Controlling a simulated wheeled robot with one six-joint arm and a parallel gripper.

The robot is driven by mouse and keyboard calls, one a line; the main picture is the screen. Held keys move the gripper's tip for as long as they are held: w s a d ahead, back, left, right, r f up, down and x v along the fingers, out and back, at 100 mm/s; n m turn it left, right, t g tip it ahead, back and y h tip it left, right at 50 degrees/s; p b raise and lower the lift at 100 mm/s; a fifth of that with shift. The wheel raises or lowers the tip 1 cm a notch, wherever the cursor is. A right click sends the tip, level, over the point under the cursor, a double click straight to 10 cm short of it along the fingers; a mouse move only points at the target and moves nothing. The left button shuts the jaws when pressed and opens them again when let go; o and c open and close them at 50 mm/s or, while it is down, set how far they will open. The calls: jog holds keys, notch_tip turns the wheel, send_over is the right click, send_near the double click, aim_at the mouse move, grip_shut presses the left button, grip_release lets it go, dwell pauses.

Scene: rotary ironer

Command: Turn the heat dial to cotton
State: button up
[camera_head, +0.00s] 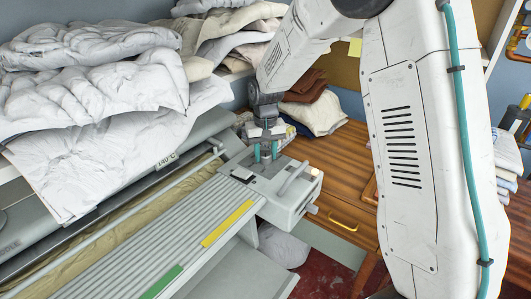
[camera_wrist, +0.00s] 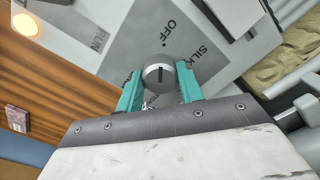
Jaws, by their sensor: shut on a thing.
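The heat dial (camera_wrist: 160,74) is a round grey knob with a dark pointer line on the ironer's grey control panel (camera_wrist: 140,38). In the wrist view, OFF is printed above it and SILK to its upper right. The pointer line runs roughly up and down in the picture; I cannot tell which mark it indicates. In the head view my gripper (camera_head: 266,152) points down onto the control box (camera_head: 285,187).
White bedding (camera_head: 90,85) is piled over the ironer at left. A slatted feed table (camera_head: 150,235) with yellow and green strips lies in front. A wooden cabinet (camera_head: 345,165) stands behind the box. An orange lamp (camera_wrist: 25,22) glows at the panel's corner, near the RUN label.

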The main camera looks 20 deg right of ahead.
aim_at(265, 154)
jog(key=shift+m, duration=0.6)
jog(key=o, duration=1)
jog(key=shift+a, duration=0.1)
notch_tip(265, 154, up, 8)
jog(key=shift+f, duration=0.1)
